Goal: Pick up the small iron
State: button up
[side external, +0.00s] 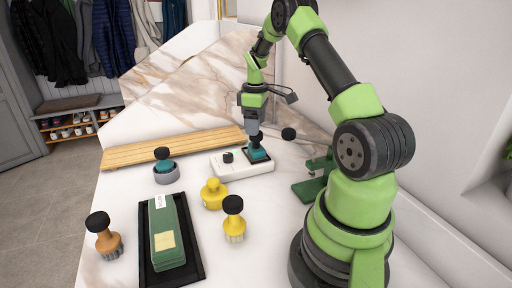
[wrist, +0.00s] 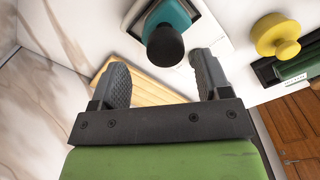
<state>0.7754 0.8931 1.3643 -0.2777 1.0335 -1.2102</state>
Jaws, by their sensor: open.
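A small teal iron (side external: 258,153) with a round black knob handle stands on a dark plate at the right end of a white base unit (side external: 228,171). In the wrist view its teal body (wrist: 178,14) shows at the top, with the black knob (wrist: 165,46) toward my gripper. My gripper (side external: 255,130) points down right above this iron. In the wrist view my gripper (wrist: 160,62) has its two grey fingers spread, with the knob between or just beyond the tips; I cannot tell which. A similar teal piece with a black knob (side external: 163,164) sits in a grey round holder at left.
Yellow knobbed tool (side external: 214,195), yellow brush (side external: 234,222) and orange brush (side external: 104,238) stand nearer the camera. A black tray (side external: 195,240) holds a green box (side external: 167,232). A wooden slatted board (side external: 170,148) lies behind; a green stand (side external: 312,185) is at right.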

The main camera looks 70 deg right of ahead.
aim_at(256, 139)
jog(key=f, duration=0.5)
jog(key=shift+s+a+f, duration=0.15)
jog(key=shift+a, duration=0.15)
jog(key=shift+c, duration=0.4)
jog(key=c, duration=1.1)
